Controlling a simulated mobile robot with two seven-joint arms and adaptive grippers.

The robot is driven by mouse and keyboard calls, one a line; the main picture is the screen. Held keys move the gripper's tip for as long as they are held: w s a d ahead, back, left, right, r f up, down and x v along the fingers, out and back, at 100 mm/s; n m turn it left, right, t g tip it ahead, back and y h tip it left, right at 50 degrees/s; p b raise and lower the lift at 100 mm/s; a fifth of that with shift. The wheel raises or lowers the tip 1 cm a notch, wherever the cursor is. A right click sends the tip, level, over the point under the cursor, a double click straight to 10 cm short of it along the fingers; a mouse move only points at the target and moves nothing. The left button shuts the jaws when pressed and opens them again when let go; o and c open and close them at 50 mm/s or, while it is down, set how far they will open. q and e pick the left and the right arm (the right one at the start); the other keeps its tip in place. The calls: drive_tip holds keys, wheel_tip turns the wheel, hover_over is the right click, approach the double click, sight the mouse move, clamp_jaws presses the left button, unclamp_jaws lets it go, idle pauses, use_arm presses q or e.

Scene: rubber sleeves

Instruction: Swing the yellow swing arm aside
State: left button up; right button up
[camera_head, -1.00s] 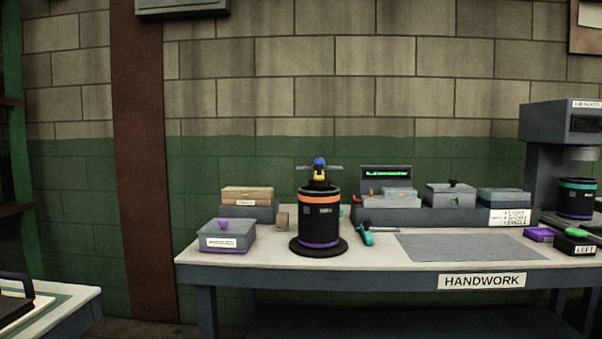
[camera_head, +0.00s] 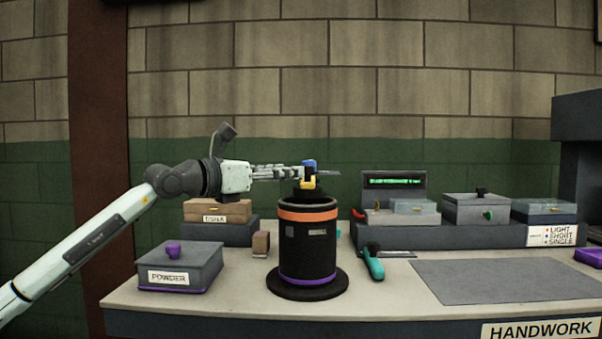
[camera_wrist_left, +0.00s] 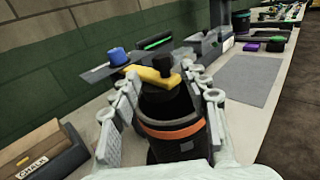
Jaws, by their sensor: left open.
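The yellow swing arm (camera_head: 309,184) sits on top of a black cylinder (camera_head: 307,245) with an orange band above and a purple band below. A blue knob (camera_head: 309,163) is at its end. My left gripper (camera_head: 298,173) reaches in level from the left, its fingertips at the swing arm. In the left wrist view the yellow swing arm (camera_wrist_left: 152,75) lies across, at the tips of the spread fingers of my left gripper (camera_wrist_left: 164,78). Contact cannot be told. My right gripper is not in view.
A grey box labelled POWDER (camera_head: 180,268) stands front left on the bench. A wooden box (camera_head: 217,211) is behind it. A teal-handled tool (camera_head: 374,262) lies right of the cylinder. A grey mat (camera_head: 500,282) is bare. Several lidded boxes stand at the back right.

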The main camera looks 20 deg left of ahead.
sight(308, 169)
use_arm(q)
drive_tip(key=p+x, duration=0.1)
drive_tip(key=x, duration=0.5)
drive_tip(key=shift+d+r, duration=0.1)
drive_tip(key=shift+d, duration=0.15)
drive_tip(key=shift+w+d, duration=0.15)
drive_tip(key=shift+w, duration=0.2)
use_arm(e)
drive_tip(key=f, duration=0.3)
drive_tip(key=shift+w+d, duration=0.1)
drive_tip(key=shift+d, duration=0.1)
use_arm(q)
drive_tip(key=shift+c, duration=0.5)
clamp_jaws()
